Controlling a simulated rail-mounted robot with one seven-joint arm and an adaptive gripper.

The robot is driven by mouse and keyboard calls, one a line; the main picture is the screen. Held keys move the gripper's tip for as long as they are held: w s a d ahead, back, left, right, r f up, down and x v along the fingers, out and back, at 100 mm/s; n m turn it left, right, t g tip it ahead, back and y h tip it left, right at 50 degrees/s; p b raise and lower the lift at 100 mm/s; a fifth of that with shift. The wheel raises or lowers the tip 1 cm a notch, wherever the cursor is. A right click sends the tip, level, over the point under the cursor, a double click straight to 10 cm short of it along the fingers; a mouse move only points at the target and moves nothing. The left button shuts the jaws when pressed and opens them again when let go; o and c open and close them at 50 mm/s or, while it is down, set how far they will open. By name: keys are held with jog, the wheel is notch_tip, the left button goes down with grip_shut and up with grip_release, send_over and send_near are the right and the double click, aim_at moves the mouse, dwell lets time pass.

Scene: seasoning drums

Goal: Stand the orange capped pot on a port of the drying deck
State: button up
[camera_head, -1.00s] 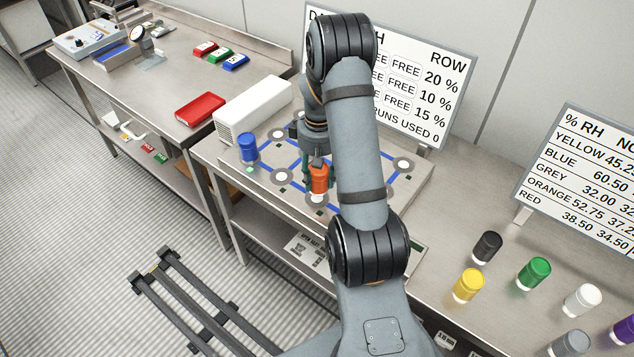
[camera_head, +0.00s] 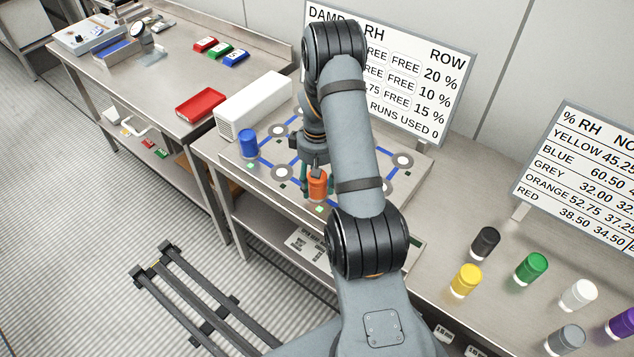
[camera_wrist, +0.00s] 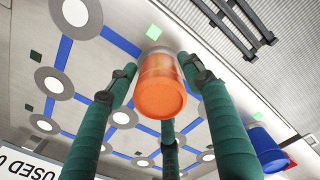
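The orange capped pot (camera_head: 317,184) stands upright at the front side of the drying deck (camera_head: 228,152), its base hiding the spot under it. In the wrist view the orange pot (camera_wrist: 160,92) sits between the three green fingers of my gripper (camera_wrist: 158,72). The fingers close in around its sides and appear to touch it. The deck's grey ring ports (camera_wrist: 52,83) are joined by blue lines. A blue capped pot (camera_head: 248,142) stands at the deck's left corner. My arm hides part of the deck's right side.
Black (camera_head: 485,243), yellow (camera_head: 466,280), green (camera_head: 531,267) and other pots stand to the right. A red tray (camera_head: 201,103) lies on the left bench.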

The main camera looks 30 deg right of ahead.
jog(key=shift+o, duration=1)
jog(key=shift+r, duration=0.1)
jog(key=shift+w+r, duration=0.1)
jog(key=shift+r, duration=0.5)
notch_tip(320, 180, up, 11)
jog(key=shift+b, duration=0.65)
